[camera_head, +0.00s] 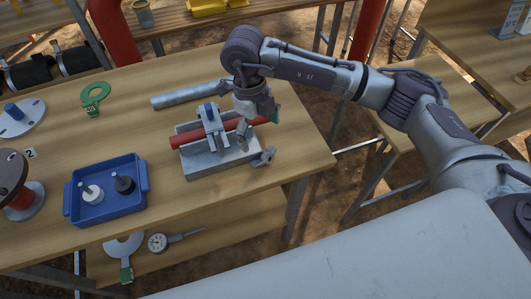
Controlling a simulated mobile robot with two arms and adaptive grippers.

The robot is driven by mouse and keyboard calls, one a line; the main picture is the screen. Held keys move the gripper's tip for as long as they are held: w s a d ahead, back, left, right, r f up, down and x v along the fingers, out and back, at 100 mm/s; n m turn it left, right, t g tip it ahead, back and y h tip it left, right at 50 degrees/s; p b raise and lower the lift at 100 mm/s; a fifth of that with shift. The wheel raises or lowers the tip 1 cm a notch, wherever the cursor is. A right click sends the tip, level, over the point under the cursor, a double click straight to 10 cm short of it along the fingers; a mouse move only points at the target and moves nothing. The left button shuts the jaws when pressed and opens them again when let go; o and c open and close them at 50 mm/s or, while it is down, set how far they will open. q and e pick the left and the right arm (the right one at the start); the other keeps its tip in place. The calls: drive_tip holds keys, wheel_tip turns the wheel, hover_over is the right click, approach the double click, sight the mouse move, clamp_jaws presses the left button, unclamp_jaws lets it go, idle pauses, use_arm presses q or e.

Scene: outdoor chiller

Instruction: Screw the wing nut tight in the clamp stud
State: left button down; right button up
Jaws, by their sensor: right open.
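The clamp (196,160) is a grey metal block near the table's right front edge. A red rod (190,139) lies across it, under an upright bracket with a blue top. A small grey winged piece (265,156), which looks like the wing nut, is at the clamp's right end; I cannot tell whether it sits on a stud. My right gripper (258,124) is open, pointing down just above and behind this piece, over the rod's right end. It hides part of the clamp and any stud there. My left gripper is out of view.
A blue tray (107,212) with a white and a dark knobbed piece stands left of the clamp. A grey cylinder (182,97) lies behind it.

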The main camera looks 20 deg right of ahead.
sight(265, 157)
drive_tip(key=shift+s+f, duration=0.1)
drive_tip(key=shift+f, duration=0.75)
drive_tip(key=f, duration=0.1)
drive_tip(key=s+f+p, duration=0.1)
drive_tip(key=f, duration=0.1)
drive_tip(key=f+p, duration=0.1)
drive_tip(key=shift+s+d+f, duration=0.25)
drive_tip(key=shift+d+f, duration=0.05)
drive_tip(key=shift+f, duration=0.3)
drive_tip(key=c, duration=1.1)
drive_tip(key=shift+r, duration=0.15)
